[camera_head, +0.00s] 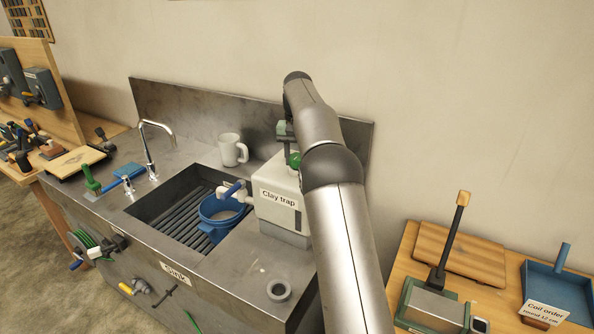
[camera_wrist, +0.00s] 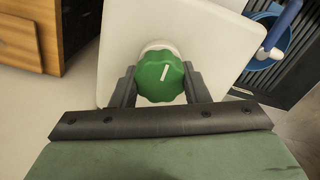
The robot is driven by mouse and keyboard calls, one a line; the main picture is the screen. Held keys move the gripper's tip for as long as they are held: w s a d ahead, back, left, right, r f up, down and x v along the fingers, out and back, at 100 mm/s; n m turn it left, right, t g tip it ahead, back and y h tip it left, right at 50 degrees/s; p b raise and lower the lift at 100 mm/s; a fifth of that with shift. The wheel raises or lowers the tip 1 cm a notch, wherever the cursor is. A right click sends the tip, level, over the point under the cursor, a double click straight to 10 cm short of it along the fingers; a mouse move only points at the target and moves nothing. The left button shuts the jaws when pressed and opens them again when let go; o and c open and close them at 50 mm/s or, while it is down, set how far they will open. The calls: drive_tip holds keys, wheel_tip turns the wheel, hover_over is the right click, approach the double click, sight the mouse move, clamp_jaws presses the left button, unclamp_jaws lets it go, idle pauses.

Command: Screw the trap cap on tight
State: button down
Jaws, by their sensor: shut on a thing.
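The trap cap (camera_wrist: 160,76) is a green lobed knob with a white line on its face. It sits on a pale collar on the white clay trap box, which also shows in the head view as the box labelled "Clay trap" (camera_head: 278,202). My gripper (camera_wrist: 160,84) is shut on the cap, one finger on each side. In the head view, a bit of the green cap (camera_head: 294,160) shows beside my arm, and my arm hides much of the gripper. I cannot tell how tight the cap is.
The clay trap stands on the metal sink counter (camera_head: 240,273). A blue strainer (camera_head: 213,229) sits in the sink basin to its left. A white mug (camera_head: 229,150), a tap (camera_head: 152,150) and a grey ring (camera_head: 278,290) are nearby. A wooden table (camera_head: 405,262) stands at right.

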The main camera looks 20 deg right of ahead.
drive_tip(key=shift+f, duration=0.2)
unclamp_jaws()
idle(0.6)
